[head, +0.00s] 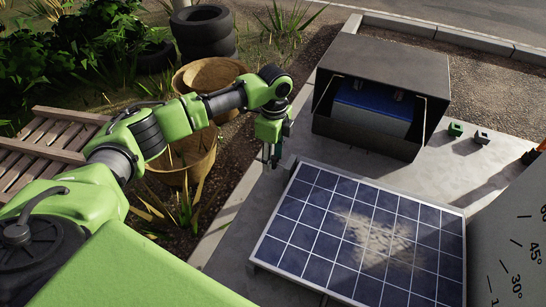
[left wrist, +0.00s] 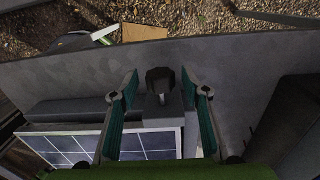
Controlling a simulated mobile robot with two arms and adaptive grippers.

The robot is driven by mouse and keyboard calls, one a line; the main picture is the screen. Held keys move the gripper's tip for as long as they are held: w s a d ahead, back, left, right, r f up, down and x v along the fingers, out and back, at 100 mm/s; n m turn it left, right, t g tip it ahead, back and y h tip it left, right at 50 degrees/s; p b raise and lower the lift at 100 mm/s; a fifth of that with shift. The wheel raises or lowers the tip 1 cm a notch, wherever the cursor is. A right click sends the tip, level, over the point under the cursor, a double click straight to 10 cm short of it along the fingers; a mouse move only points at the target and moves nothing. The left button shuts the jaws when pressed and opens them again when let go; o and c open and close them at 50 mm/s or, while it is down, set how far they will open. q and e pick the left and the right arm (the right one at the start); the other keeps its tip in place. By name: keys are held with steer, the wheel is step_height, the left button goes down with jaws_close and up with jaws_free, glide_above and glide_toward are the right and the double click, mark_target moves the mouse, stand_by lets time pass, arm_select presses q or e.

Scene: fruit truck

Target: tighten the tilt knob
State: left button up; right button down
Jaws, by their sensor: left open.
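The dark tilt knob (left wrist: 160,77) shows in the left wrist view, on a short stem above a grey block behind the solar panel's edge. My left gripper (left wrist: 158,90) is open, with one green finger on each side of the knob and a gap on both sides. In the head view my left gripper (head: 269,158) points down at the far left corner of the solar panel (head: 287,228). The knob is hidden there. The panel is tilted and partly dusty. My right gripper is in neither view.
An open dark box (head: 376,58) with a blue battery (head: 372,98) stands behind the panel. A green clip (head: 455,130) and a grey clip (head: 481,137) lie right of it. A plate with degree marks (head: 512,240) is at right. Pots (head: 186,158) and tyres (head: 203,28) stand left.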

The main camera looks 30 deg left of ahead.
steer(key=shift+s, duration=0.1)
arm_select(q)
steer(key=c, duration=1.1)
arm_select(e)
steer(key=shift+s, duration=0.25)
